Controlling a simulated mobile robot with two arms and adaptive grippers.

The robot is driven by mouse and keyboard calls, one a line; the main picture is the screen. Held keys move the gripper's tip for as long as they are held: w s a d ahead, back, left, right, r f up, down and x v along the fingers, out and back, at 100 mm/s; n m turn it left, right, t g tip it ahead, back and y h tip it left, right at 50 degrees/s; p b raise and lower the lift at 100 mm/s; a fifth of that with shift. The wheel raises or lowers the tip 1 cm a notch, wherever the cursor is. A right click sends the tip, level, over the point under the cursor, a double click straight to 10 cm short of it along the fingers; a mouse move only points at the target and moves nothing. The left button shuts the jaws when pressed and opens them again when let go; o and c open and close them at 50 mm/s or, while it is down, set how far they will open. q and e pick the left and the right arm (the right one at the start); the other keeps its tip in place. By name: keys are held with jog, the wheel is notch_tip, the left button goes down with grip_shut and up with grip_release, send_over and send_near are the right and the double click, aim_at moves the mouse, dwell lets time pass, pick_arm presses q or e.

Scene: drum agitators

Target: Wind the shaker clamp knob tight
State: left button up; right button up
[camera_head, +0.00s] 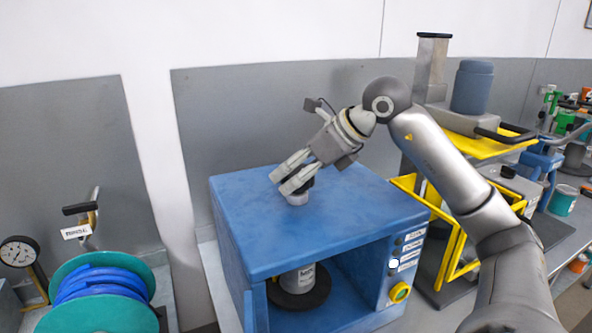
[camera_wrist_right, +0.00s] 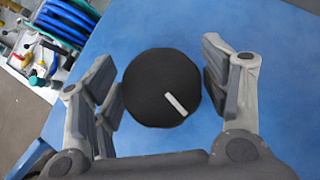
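The shaker is a blue box (camera_head: 250,225) with an open front. Its clamp knob stands on top; the wrist view shows it from above as a round black knob (camera_wrist_right: 150,95) with a white mark pointing to the lower right. In the head view a grey collar (camera_head: 298,198) shows below the knob, which the fingers partly hide. My right gripper (camera_head: 291,184) is at the knob. In the right wrist view its fingers (camera_wrist_right: 163,85) stand on both sides of the knob, spread, with a small gap on the right; contact on the left is unclear. My left gripper is not in view.
A can (camera_head: 298,280) stands on a dark round plate inside the shaker. A teal reel with blue hose (camera_head: 100,285) is at left, beside a dial gauge (camera_head: 18,252). A yellow-framed machine (camera_head: 455,250) stands close on the right. The wall is behind.

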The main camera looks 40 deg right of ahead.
jog(key=c, duration=0.6)
jog(key=shift+n, duration=0.3)
